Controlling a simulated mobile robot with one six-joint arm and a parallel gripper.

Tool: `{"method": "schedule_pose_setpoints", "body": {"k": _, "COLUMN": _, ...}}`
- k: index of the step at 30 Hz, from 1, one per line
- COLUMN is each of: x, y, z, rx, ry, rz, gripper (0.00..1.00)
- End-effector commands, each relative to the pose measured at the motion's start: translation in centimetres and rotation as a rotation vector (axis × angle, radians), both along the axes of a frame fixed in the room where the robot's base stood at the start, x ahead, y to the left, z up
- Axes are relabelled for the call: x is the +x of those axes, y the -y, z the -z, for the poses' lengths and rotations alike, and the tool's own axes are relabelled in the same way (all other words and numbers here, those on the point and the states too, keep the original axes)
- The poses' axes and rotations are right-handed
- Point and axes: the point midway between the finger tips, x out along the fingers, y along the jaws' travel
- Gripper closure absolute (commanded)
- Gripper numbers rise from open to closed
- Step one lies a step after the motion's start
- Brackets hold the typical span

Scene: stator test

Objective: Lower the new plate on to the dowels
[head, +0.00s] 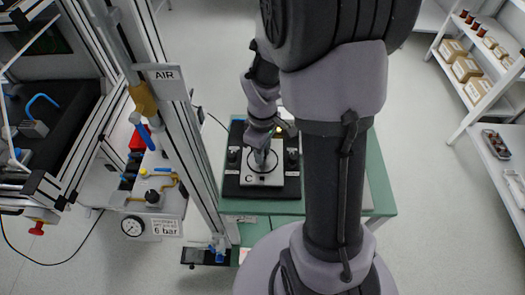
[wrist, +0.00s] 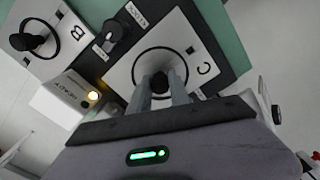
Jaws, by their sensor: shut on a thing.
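A pale square plate marked C (head: 250,179), with a black ring, shows over a black base (head: 233,188) on the green table. It fills the middle of the wrist view (wrist: 205,50). My gripper (head: 263,158) is above its centre. In the wrist view, my gripper's fingers (wrist: 168,88) are shut on a black knob (wrist: 160,82) at the middle of the plate. The dowels are not visible, and I cannot tell whether the plate touches the base or hangs just above it.
A second plate marked B (wrist: 60,25) with a black knob shows in the wrist view. A white box (wrist: 62,98) with a lit yellow lamp is near it. The green table (head: 245,207) stands beside an air post with a gauge (head: 132,226). Shelves (head: 470,85) stand at right.

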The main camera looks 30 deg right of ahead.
Motion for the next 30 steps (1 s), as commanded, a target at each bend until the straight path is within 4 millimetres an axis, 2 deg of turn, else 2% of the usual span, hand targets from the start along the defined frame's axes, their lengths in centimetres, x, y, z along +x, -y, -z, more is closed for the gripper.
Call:
{"method": "schedule_pose_setpoints", "body": {"k": 19, "x": 0.00, "y": 0.00, "z": 0.95, "rx": 0.000, "ry": 0.000, "rz": 0.000, "gripper": 1.00}}
{"method": "schedule_pose_setpoints", "body": {"k": 20, "x": 0.01, "y": 0.00, "z": 0.90, "rx": 0.000, "ry": 0.000, "rz": 0.000, "gripper": 0.71}}
{"method": "schedule_pose_setpoints", "body": {"k": 23, "x": 0.00, "y": 0.00, "z": 0.87, "rx": 0.000, "ry": 0.000, "rz": 0.000, "gripper": 0.51}}
{"method": "schedule_pose_setpoints", "body": {"k": 30, "x": -0.04, "y": -0.01, "z": 0.91, "rx": 0.000, "ry": -0.001, "rz": 0.000, "gripper": 0.51}}
